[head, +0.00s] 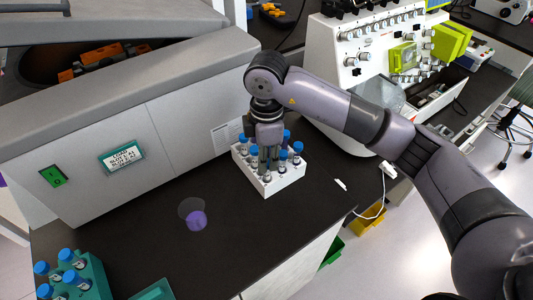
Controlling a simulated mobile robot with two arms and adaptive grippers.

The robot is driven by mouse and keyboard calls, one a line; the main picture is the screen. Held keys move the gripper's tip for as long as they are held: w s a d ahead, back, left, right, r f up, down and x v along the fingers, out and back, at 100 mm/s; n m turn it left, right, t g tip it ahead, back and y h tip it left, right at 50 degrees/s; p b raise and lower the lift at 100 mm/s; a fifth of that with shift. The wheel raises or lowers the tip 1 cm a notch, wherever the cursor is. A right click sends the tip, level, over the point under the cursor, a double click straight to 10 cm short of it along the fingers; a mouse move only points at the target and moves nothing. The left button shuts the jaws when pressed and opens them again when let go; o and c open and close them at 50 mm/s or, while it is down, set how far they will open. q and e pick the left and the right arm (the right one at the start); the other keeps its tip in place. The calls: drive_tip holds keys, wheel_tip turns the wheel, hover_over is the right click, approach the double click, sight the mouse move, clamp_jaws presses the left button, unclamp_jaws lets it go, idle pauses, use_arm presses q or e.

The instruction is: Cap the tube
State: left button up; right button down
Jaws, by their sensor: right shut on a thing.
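A white rack (286,183) stands on the black bench and holds several tubes with blue caps, such as the capped tube (298,147) at its right side. My right gripper (268,160) points down over the middle of the rack, among the tubes. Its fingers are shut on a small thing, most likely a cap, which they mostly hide. I cannot tell whether this thing touches a tube below it. My left gripper is out of view.
A translucent cup (193,213) with a purple bottom stands left of the rack. A teal rack (92,273) with blue-capped tubes is at the lower left. A big grey machine (175,125) stands behind; a white instrument (335,85) stands at the back right.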

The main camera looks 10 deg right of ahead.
drive_tip(key=shift+m+p, duration=0.3)
drive_tip(key=shift+m, duration=1.1)
drive_tip(key=shift+r+m+p, duration=0.1)
drive_tip(key=shift+m+p, duration=0.25)
drive_tip(key=shift+m, duration=0.25)
drive_tip(key=m+p, duration=0.2)
drive_tip(key=p, duration=0.7)
drive_tip(key=shift+a+r+m+p, duration=0.1)
drive_tip(key=shift+r+m+p, duration=0.05)
drive_tip(key=shift+m+p, duration=0.25)
drive_tip(key=shift+f+m+p, duration=0.2)
drive_tip(key=shift+m+p, duration=0.1)
drive_tip(key=shift+p, duration=0.05)
drive_tip(key=c, duration=1.4)
unclamp_jaws()
drive_tip(key=shift+f, duration=0.1)
drive_tip(key=shift+c, duration=0.2)
